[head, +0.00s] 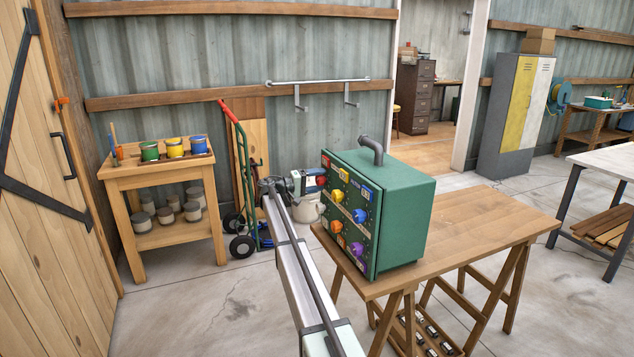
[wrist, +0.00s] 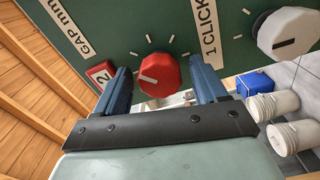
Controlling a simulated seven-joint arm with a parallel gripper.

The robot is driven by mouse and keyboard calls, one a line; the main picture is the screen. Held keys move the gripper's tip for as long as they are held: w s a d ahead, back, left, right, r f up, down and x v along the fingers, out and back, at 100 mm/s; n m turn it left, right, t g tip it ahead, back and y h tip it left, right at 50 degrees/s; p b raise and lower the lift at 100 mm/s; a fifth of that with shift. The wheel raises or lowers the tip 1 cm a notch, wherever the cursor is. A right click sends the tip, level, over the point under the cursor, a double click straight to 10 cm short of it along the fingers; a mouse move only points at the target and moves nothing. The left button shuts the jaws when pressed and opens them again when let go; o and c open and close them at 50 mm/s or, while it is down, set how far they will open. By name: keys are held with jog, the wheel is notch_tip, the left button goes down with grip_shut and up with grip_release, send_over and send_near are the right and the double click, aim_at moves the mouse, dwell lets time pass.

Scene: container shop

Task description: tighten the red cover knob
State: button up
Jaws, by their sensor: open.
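The red knob (wrist: 160,75) is faceted, with a white pointer line, and sits on a dark green panel (wrist: 120,25) with white tick marks around it. My gripper (wrist: 161,84) is open in the wrist view, one blue finger on each side of the knob, with a gap visible on both sides. I cannot tell how deep the fingertips reach along it. In the head view, my gripper (head: 315,181) is at the upper left of the green cabinet (head: 405,225), where a red knob (head: 322,181) shows beside the fingers.
A pale grey knob (wrist: 287,32) is to the right on the panel. Labels "GAP mm", "1 CLICK" and a red "2" tag (wrist: 101,74) are near the red knob. Other coloured knobs, such as a blue one (head: 359,216), cover the cabinet front. The cabinet stands on a wooden table (head: 480,225).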

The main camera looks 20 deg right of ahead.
jog(key=a, duration=1.3)
jog(key=shift+a, duration=0.4)
jog(key=s+a+f+n+y, duration=0.1)
jog(key=s+a+f+y, duration=0.35)
jog(key=s+f, duration=0.7)
jog(key=s+a+f+n+y, duration=0.1)
jog(key=s+a+f+y, duration=0.55)
jog(key=f, duration=0.85)
jog(key=s+a+f+n+y, duration=0.1)
jog(key=s+f+n+y, duration=0.15)
jog(key=s+f, duration=0.95)
jog(key=s+a+f+g+y, duration=0.1)
jog(key=s+f, duration=0.6)
jog(key=s, duration=1)
jog(key=s+a+f+m+g+y, duration=0.1)
jog(key=s+f, duration=0.6)
jog(key=s, duration=1)
jog(key=s+a+f+m+g+y, duration=0.1)
jog(key=s+f+g, duration=0.3)
jog(key=s, duration=1.3)
notch_tip(320, 180, down, 3)
jog(key=shift+a+g+y, duration=0.4)
jog(key=shift+a+y, duration=0.05)
jog(key=shift+y, duration=0.3)
